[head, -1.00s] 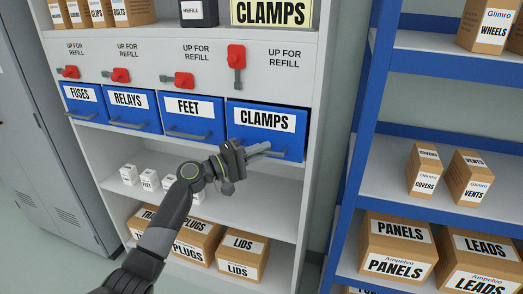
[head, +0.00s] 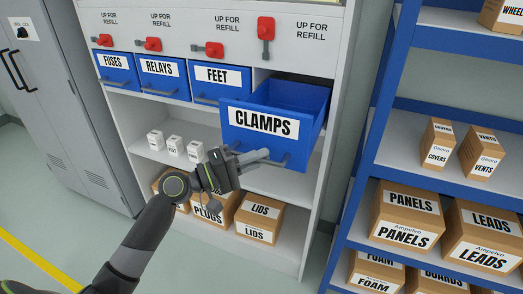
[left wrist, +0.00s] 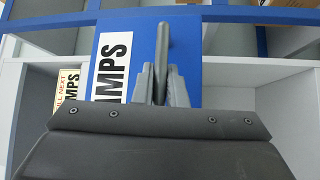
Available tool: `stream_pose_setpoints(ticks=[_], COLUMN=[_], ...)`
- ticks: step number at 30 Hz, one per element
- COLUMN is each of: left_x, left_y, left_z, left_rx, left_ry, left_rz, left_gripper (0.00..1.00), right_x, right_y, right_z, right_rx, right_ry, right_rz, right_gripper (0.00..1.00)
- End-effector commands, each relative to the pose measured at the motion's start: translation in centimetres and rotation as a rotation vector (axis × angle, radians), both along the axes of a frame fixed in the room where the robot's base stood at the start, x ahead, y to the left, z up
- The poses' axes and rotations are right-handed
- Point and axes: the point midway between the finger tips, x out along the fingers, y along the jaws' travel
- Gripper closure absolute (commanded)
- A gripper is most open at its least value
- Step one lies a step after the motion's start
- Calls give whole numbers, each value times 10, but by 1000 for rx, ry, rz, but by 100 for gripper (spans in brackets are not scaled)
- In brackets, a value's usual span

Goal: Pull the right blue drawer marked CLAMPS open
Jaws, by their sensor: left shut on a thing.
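The blue CLAMPS drawer (head: 266,126) is the rightmost in the row and stands pulled out of the cabinet, its open top showing an interior with no contents visible. My left gripper (head: 264,154) is at the drawer's front, shut on the grey bar handle (head: 284,160) below the label. In the left wrist view the fingers (left wrist: 161,84) close around the handle (left wrist: 163,45), beside the blue front (left wrist: 185,50) and part of its label. My right gripper is not in view.
The FUSES, RELAYS and FEET drawers (head: 220,84) are shut to the left. Small white boxes (head: 175,145) stand on the shelf below. A blue rack (head: 365,130) with cartons stands close on the right. A grey locker (head: 70,90) stands on the left.

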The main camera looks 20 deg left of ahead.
Motion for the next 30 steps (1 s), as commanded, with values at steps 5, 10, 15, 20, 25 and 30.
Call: stream_pose_setpoints(ticks=[5,10,15,20,25,30], left_x=[-1,0,0,0,0,-4], left_y=[0,0,0,0,0,4], left_z=[0,0,0,0,0,-2], left_rx=[1,1,0,0,0,2], left_ry=[1,1,0,0,0,-1], left_rz=[0,0,0,0,0,0], left_gripper=[100,86,67,67,67,67], right_x=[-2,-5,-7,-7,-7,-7], right_y=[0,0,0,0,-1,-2], right_z=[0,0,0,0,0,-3], right_rx=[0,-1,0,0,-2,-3], right_ry=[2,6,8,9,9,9], right_rz=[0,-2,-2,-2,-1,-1], right_gripper=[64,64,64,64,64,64])
